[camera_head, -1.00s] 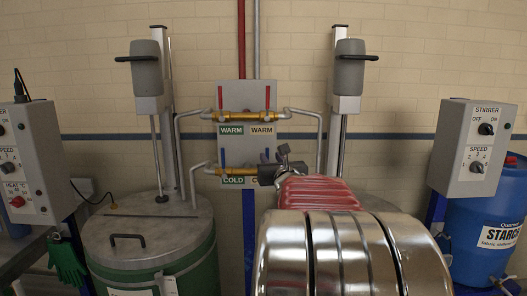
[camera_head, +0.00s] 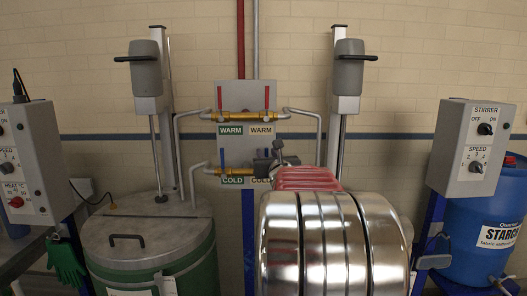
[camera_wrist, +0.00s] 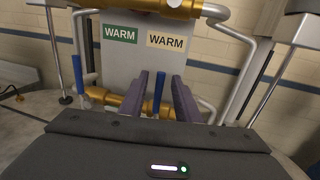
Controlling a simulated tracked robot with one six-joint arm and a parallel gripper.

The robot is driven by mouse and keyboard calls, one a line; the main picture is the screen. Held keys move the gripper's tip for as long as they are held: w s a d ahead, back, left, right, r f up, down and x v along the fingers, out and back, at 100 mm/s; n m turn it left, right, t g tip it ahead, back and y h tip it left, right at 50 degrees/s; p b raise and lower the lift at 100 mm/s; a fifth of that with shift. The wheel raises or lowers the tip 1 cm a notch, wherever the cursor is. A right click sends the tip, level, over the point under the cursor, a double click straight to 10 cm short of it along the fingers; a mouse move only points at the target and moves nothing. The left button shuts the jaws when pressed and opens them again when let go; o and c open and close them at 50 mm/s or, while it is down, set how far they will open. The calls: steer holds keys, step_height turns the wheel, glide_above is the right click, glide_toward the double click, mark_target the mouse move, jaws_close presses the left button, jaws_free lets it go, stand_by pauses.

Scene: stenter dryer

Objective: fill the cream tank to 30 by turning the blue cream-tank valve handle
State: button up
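The blue cream-tank valve handle (camera_wrist: 157,94) stands upright on the lower brass pipe (camera_wrist: 128,104) in the wrist view. My gripper (camera_wrist: 160,80) is open, with one finger to the left of this handle and one to the right. Gaps show between the handle and both fingers; I cannot tell the exact depth. In the head view my gripper hides most of this handle and part of the cream COLD label. The blue handle over the green COLD label (camera_head: 233,180) is a separate handle (camera_head: 222,158), to the left. The cream tank is mostly hidden behind my arm.
Two red handles (camera_head: 219,98) sit on the upper brass pipe (camera_head: 243,116), above the WARM labels. The green tank (camera_head: 150,240) stands at left. Grey control boxes flank the scene, with a stirrer box (camera_head: 473,148) and blue starch barrel (camera_head: 490,220) at right.

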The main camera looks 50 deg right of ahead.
steer(key=shift+x, duration=2.65)
jaws_close()
